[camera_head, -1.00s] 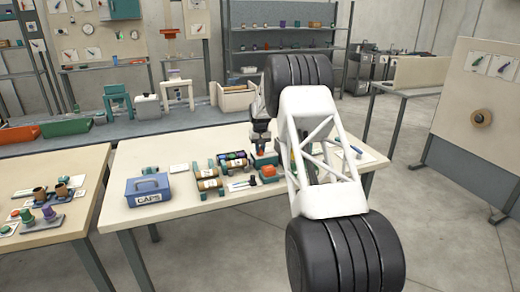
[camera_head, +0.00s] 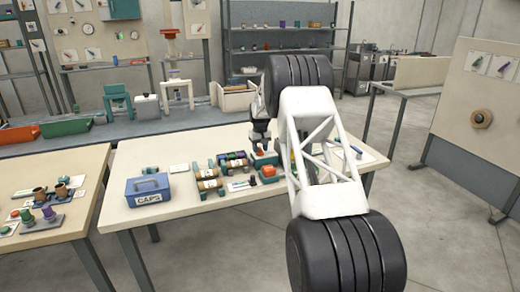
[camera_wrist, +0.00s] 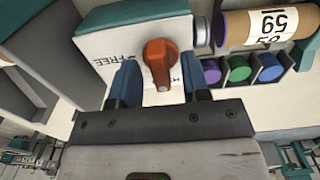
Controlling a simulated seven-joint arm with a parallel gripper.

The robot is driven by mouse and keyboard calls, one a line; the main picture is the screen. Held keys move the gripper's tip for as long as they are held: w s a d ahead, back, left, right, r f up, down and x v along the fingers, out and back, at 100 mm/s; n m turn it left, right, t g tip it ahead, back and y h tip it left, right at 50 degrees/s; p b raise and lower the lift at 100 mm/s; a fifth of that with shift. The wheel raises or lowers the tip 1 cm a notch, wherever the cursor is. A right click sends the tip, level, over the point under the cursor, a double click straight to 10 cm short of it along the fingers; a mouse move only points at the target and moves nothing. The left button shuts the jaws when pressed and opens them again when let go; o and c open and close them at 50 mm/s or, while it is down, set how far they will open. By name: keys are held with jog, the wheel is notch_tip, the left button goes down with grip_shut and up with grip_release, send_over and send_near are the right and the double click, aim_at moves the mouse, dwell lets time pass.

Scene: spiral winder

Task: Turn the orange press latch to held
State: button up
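The orange press latch (camera_wrist: 160,58) is in the middle of the wrist view, on a white panel (camera_wrist: 100,45) with a teal top. Its narrow end points down the picture, towards my gripper. The word FREE is to its left; a partly hidden label starting with H is to its right. My gripper (camera_wrist: 158,78) is open, with one blue finger on each side of the latch's narrow end. Gaps show between the fingers and the latch.
A cardboard roll marked 59 (camera_wrist: 270,28) lies right of the panel, above purple, green and blue cylinders (camera_wrist: 239,68) in a rack. In the head view, a blue CAPS box (camera_head: 148,190) stands left, and an orange-topped block (camera_head: 268,172) sits in front of the press.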

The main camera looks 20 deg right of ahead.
aim_at(260, 148)
jog(key=shift+r, duration=0.15)
jog(key=shift+r, duration=3.75)
